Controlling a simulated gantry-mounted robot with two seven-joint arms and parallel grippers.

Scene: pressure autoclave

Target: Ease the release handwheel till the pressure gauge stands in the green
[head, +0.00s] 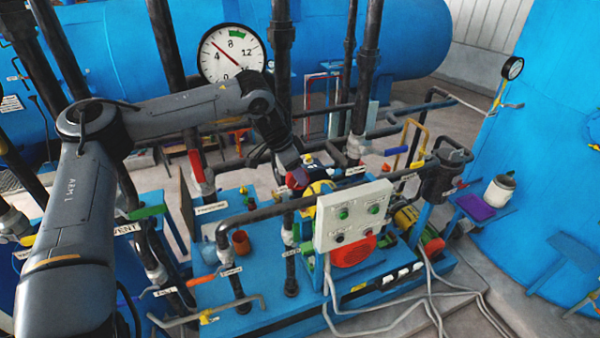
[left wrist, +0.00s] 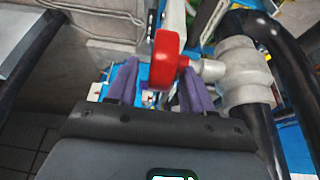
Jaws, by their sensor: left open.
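The pressure gauge (head: 232,56) is a round white dial at the upper middle of the head view. Its red needle points up and left, between the 4 and the 8, left of the green band at the top right. My left gripper (head: 299,180) reaches down among the pipes left of the control box. In the left wrist view its purple fingers (left wrist: 158,90) are open. A red handwheel (left wrist: 168,58), seen nearly edge-on, stands between their tips; contact cannot be told. Its stem runs right to a grey valve body. My right gripper is out of view.
A grey control box (head: 353,215) with several buttons stands right of the gripper. Black vertical pipes (head: 365,80) rise around the blue skid. A thick black pipe (left wrist: 300,90) passes close right of the fingers in the left wrist view.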

